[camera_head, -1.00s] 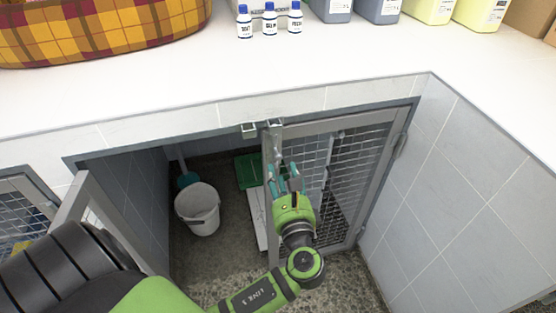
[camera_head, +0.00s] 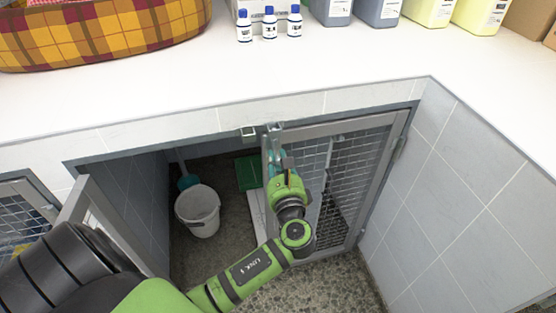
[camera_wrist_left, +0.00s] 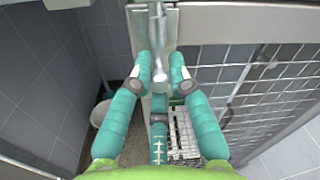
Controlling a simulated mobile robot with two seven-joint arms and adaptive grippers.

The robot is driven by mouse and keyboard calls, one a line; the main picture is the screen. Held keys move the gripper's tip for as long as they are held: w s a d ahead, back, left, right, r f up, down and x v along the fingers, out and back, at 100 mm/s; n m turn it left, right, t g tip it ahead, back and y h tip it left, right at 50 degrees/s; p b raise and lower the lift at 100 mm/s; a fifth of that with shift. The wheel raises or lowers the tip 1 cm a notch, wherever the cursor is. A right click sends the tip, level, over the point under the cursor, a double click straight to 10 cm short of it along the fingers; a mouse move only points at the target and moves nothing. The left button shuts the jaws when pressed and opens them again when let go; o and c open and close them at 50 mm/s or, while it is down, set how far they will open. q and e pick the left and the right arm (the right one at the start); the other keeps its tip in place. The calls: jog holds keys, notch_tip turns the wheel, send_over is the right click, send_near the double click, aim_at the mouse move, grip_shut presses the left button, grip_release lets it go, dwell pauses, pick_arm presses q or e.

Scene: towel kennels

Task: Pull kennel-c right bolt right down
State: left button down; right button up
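The right-hand kennel door (camera_head: 370,133) is a grey frame with wire mesh. The bolt (camera_head: 274,128) sits at the top of its left upright, partly hidden by my gripper. In the left wrist view the bolt (camera_wrist_left: 160,52) is a pale metal bar with a rounded knob near its lower end. My left gripper (camera_head: 276,152) is at the upright, just below the bolt's top. In the left wrist view its teal fingers (camera_wrist_left: 161,65) stand either side of the bolt with small gaps, open. A third finger is below the knob. My right gripper is out of view.
A small metal catch (camera_head: 248,132) is on the counter's underside frame, left of the door top. The white counter (camera_head: 330,65) overhangs the kennels. A white bucket (camera_head: 198,210) stands inside, left of my gripper. A tiled wall (camera_head: 455,200) is at right.

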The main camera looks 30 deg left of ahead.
pick_arm(q)
notch_tip(320, 180, down, 4)
jog(key=shift+d+r+b, duration=0.1)
jog(key=shift+b, duration=0.85)
jog(key=c, duration=1.2)
grip_release()
jog(key=shift+o, duration=0.2)
jog(key=v, duration=1.2)
